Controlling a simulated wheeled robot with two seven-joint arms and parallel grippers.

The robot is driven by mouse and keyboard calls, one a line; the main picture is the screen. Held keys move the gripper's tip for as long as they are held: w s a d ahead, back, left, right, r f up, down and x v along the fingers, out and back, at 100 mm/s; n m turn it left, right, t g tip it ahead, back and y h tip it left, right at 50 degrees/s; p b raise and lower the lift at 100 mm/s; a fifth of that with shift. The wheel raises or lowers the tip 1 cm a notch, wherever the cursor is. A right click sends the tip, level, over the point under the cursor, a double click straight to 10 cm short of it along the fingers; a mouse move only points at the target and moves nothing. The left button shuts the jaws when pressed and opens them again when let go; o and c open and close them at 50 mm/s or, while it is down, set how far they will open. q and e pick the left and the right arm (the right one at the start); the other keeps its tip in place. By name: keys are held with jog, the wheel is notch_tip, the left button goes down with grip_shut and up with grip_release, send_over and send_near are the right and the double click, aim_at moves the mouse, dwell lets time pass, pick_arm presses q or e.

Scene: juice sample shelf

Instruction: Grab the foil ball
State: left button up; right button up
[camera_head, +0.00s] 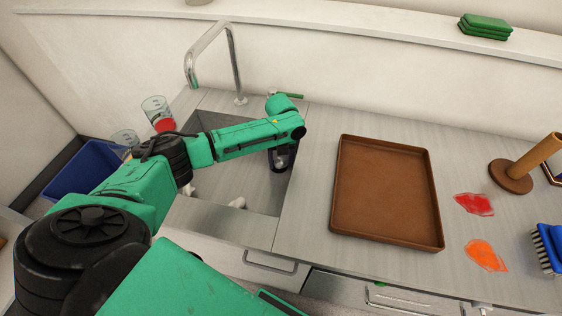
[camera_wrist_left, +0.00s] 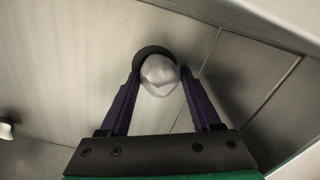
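The foil ball (camera_wrist_left: 159,75) is a pale grey, crumpled round lump in the left wrist view, with a dark round patch behind it. It also shows small in the head view (camera_head: 281,163), inside the sink. My left gripper (camera_wrist_left: 159,82) points down into the sink, its two dark purple fingers apart, one on each side of the ball. A narrow gap seems to show beside the ball, and firm contact is not visible. In the head view my left gripper (camera_head: 282,158) is partly hidden by its own arm. My right gripper is not in view.
A faucet (camera_head: 237,70) stands behind. A brown tray (camera_head: 387,190) lies right, near red (camera_head: 474,204) and orange (camera_head: 486,255) spills. Beakers (camera_head: 157,112) stand left.

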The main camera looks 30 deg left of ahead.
pick_arm(q)
jog(key=shift+r, duration=0.1)
jog(key=c, duration=0.8)
